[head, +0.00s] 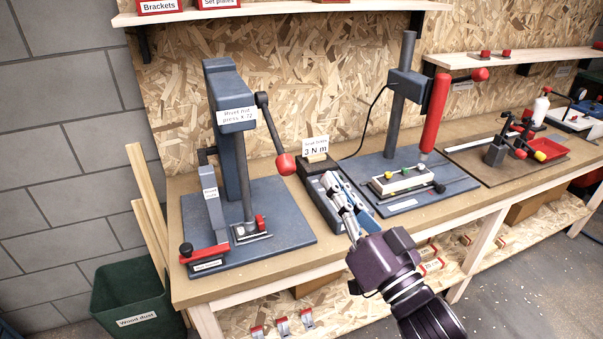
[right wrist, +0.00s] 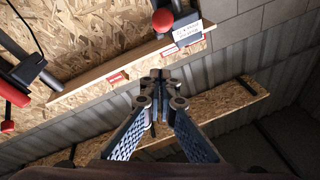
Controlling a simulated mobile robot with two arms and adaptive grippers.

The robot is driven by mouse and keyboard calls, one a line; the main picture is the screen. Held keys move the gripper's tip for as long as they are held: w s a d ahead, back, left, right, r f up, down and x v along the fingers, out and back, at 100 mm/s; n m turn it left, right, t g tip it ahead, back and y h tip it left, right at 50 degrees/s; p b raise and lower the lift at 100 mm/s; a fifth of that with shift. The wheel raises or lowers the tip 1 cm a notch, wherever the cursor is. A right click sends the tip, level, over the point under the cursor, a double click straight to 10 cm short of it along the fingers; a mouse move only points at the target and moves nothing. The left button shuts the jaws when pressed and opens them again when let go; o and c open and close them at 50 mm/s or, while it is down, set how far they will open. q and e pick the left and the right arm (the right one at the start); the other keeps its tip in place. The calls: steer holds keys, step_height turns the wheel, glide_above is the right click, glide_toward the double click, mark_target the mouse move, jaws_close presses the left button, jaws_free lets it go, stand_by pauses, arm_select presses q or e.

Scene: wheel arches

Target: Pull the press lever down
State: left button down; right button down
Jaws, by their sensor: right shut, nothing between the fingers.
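The rivet nut press (head: 226,130) stands at the left of the bench on a dark base plate. Its press lever (head: 270,125) slopes from a pivot near the press head down to the right and ends in a red knob (head: 285,165). My right gripper (head: 331,183) is shut and empty, to the right of the knob and slightly lower in the picture, apart from it. In the right wrist view the shut fingers (right wrist: 160,80) point toward a red knob (right wrist: 162,20) with the press label behind it. My left gripper is not in view.
A torque station with a red screwdriver (head: 434,112) on a dark post stands right of the gripper. A small sign (head: 316,147) stands between the two stations. A shelf (head: 280,12) runs above. A green bin (head: 135,300) stands on the floor at left.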

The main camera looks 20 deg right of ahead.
steer(key=w+a+f+p, duration=0.1)
steer(key=w+a+p, duration=0.1)
steer(key=w, duration=0.6)
steer(key=shift+w+a, duration=0.3)
steer(key=shift+a, duration=0.2)
